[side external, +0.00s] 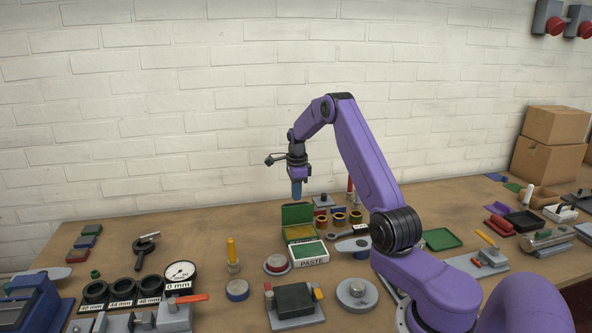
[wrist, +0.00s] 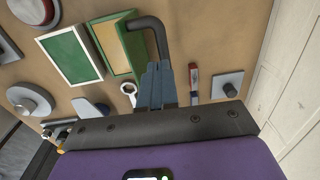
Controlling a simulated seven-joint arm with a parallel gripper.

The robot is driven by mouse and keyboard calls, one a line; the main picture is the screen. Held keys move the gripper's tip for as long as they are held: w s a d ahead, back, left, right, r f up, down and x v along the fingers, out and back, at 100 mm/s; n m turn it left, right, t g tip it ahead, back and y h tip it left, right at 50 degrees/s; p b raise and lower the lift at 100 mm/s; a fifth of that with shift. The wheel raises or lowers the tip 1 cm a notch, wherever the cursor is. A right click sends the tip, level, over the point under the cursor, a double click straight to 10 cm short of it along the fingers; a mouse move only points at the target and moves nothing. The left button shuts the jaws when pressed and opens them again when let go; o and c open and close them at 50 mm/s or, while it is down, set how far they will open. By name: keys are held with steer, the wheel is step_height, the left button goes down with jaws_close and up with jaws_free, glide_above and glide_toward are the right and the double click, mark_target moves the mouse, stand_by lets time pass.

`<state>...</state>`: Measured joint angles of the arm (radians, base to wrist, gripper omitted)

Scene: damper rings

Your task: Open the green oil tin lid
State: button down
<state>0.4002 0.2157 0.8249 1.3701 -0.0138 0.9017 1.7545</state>
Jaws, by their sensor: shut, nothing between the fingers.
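The green oil tin (side external: 301,233) stands on the bench with its yellowish inside showing. Its green lid (side external: 297,213) stands raised along the back edge. In the wrist view the tin's tan inside (wrist: 110,40) shows beside a green panel. My gripper (side external: 296,195) points down above the back of the tin, clear of the lid. Its blue fingers (wrist: 156,75) are together and empty in the wrist view. A dark bent bar (wrist: 153,24) overlaps the tin there; I cannot tell what it belongs to.
A round red-topped part (side external: 276,264) is at left.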

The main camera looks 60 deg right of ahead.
step_height(320, 180, up, 11)
steer(key=w+d, duration=0.1)
steer(key=w, duration=0.1)
steer(key=w+a+r+n, duration=0.1)
steer(key=a+r+n, duration=0.2)
steer(key=a+n, duration=1.1)
steer(key=s+a+n, duration=0.3)
steer(key=s+a, duration=0.1)
steer(key=a, duration=0.6)
steer(key=s+a+n, duration=0.2)
steer(key=s+a, duration=0.2)
steer(key=a, duration=0.5)
steer(key=s+a+n, duration=0.4)
steer(key=s+n, duration=0.1)
steer(key=s, duration=0.2)
steer(key=s+a+n, duration=0.4)
steer(key=s+n, duration=0.1)
steer(key=s, duration=0.2)
steer(key=s+d+f+n, duration=0.2)
steer(key=s+n, duration=0.8)
steer(key=s, duration=0.5)
steer(key=shift+s+f+n+y, duration=0.3)
steer(key=shift+f+y, duration=0.1)
steer(key=shift+f, duration=0.3)
